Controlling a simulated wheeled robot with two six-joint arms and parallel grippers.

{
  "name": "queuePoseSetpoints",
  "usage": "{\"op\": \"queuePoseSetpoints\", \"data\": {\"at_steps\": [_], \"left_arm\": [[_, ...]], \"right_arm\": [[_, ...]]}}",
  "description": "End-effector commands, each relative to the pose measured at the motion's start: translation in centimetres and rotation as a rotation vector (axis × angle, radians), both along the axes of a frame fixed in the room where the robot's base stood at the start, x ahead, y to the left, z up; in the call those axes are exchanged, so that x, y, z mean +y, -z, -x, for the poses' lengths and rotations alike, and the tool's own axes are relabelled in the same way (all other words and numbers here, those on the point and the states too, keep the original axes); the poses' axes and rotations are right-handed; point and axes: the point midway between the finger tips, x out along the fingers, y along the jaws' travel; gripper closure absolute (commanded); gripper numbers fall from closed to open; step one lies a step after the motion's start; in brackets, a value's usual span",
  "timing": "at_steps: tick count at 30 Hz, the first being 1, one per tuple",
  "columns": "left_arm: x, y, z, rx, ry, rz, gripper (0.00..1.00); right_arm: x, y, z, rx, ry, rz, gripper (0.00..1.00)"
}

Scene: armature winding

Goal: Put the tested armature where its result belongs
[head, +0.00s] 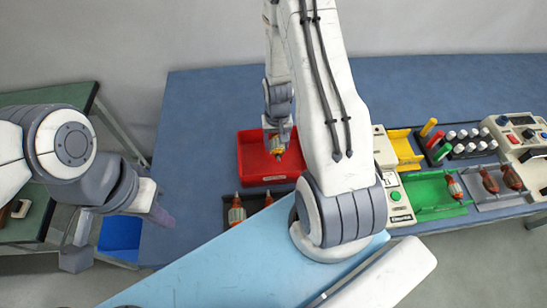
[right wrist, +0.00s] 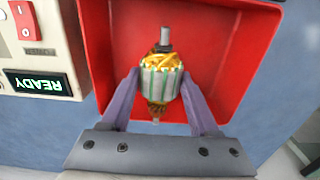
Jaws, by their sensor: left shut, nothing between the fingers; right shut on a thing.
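My right gripper (right wrist: 160,90) is shut on an armature (right wrist: 161,82), which has a silver-and-green core, yellow windings and a steel shaft. In the right wrist view it is above the red bin (right wrist: 255,60), with the red floor behind it. In the head view the held armature (head: 277,147) is over the red bin (head: 252,173), whose visible floor is empty. A green tray (head: 425,190) on the right holds one armature (head: 454,188). A yellow tray (head: 403,146) stands behind it. My left gripper (head: 160,216) is shut and empty near the table's left edge.
A cream tester (head: 396,207) reads READY in the right wrist view (right wrist: 38,82). A dark tray (head: 228,220) with armatures is in front of the red bin. A grey tray (head: 486,202) holds two armatures. A blue bin (head: 119,236) stands low at left. The blue table's back left is clear.

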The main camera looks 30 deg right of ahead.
Motion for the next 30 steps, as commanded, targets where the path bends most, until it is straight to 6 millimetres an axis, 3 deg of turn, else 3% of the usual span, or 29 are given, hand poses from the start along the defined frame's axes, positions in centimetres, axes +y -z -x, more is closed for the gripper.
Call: {"op": "queuePoseSetpoints", "data": {"at_steps": [2, 3, 5, 17, 30], "left_arm": [[0.0, -0.1, 0.0, 0.000, 0.000, 0.000, 1.00], [0.0, -0.1, 0.0, 0.000, 0.000, 0.000, 1.00], [0.0, -0.1, 0.0, 0.000, 0.000, 0.000, 1.00], [0.0, 0.1, 0.0, 0.000, 0.000, 0.000, 1.00], [0.0, 1.2, 0.0, 0.000, 0.001, 0.000, 1.00]], "right_arm": [[0.0, -0.1, 0.0, -0.001, 0.000, 0.000, 1.00], [0.0, -0.1, 0.0, -0.001, 0.000, 0.000, 0.23], [0.0, -0.1, 0.0, -0.001, 0.000, 0.000, 0.04], [0.0, -0.5, -0.1, -0.002, 0.000, 0.001, 0.04], [-0.1, -7.6, -0.2, -0.006, 0.000, 0.002, 0.04]]}}
